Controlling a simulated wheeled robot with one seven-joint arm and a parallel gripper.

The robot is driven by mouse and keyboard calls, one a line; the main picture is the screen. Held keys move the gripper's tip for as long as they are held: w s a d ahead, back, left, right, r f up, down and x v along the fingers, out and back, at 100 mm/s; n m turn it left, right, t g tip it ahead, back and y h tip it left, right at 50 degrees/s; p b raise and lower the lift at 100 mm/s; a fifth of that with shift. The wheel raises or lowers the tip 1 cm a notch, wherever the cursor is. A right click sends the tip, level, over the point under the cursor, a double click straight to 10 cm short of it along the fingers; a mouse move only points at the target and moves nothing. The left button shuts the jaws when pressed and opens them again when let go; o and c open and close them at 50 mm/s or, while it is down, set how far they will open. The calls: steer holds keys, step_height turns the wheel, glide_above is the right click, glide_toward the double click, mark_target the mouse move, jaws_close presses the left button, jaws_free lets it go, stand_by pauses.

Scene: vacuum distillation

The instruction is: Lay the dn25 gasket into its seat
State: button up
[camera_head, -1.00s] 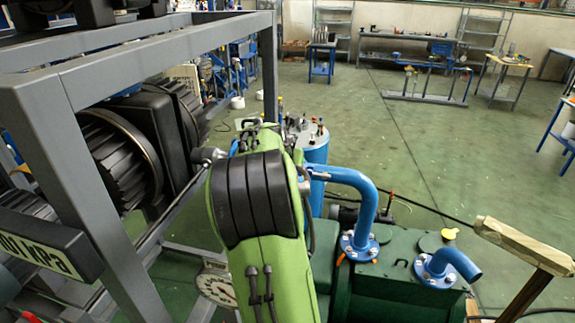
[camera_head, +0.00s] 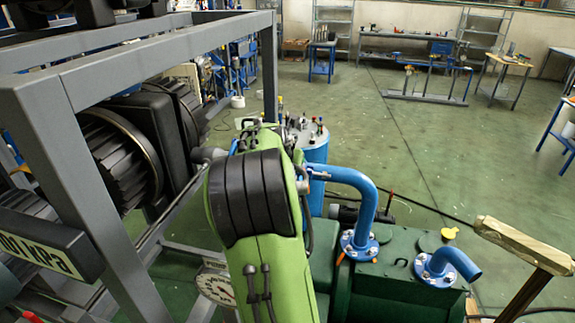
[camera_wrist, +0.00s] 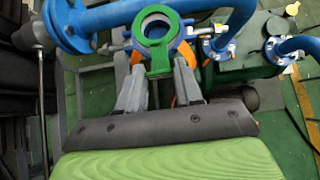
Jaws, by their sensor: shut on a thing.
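The dn25 gasket appears as a green ring with a tab (camera_wrist: 159,69) at the top middle of the wrist view. My gripper (camera_wrist: 160,77) has a grey finger on each side of the tab and is shut on it. The ring lies in front of a blue round pipe end, overlapping it from this viewpoint. I cannot tell whether the ring touches the seat there or hangs above it. In the head view my green arm hides the gripper and the gasket.
Blue pipe with a flange (camera_wrist: 66,27) runs left of the ring. Blue elbows (camera_head: 366,200) (camera_head: 458,264) stand on a dark green tank (camera_head: 385,285) to the right. A grey frame (camera_head: 62,150) stands close on the left. A wooden-topped post (camera_head: 513,243) stands at right.

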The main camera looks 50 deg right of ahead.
steer(key=shift+f+b, duration=0.5)
steer(key=shift+f, duration=0.25)
steer(key=o, duration=1.1)
steer(key=p+v, duration=0.1)
steer(key=v, duration=1.4)
steer(key=shift+a+r, duration=0.25)
steer(key=shift+a, duration=0.05)
steer(key=shift+s, duration=0.1)
